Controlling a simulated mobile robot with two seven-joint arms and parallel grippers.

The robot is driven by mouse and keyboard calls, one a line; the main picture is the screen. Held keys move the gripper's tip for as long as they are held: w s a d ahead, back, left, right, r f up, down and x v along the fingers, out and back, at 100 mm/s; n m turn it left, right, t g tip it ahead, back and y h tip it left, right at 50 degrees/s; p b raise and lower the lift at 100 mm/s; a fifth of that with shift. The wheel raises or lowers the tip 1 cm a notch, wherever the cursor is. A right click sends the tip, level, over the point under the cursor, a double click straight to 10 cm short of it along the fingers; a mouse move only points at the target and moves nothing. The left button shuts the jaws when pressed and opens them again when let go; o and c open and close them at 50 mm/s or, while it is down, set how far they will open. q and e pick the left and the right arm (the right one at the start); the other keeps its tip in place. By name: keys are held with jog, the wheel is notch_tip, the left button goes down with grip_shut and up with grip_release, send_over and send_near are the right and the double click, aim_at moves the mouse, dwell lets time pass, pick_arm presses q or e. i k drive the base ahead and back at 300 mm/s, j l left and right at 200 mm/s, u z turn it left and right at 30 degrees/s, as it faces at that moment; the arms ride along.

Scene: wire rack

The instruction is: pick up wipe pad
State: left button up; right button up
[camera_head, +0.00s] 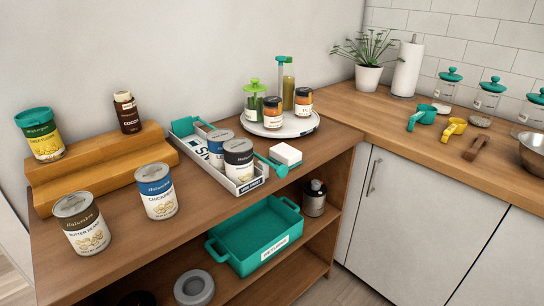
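A small white block with rounded edges, which looks like the wipe pad (286,154), lies on the top of the wooden shelf unit (215,222). It is right of the grey-white tray and just behind the head of a teal spoon or scoop (276,168). Nothing covers its top. Neither of my grippers shows in the head view.
The tray (247,184) holds cans left of the block. A white turntable (302,128) with jars and bottles stands behind it. Cans and a wooden riser (95,170) fill the left. A teal bin (233,252) sits below. Bare wood lies in front.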

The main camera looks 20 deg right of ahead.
aim_at(281, 154)
jog(key=i+l, duration=0.1)
jog(key=l, duration=0.9)
jog(key=i+l, duration=0.15)
jog(key=l, duration=0.35)
jog(key=l+u, duration=0.35)
jog(key=l, duration=0.35)
jog(key=i, duration=0.05)
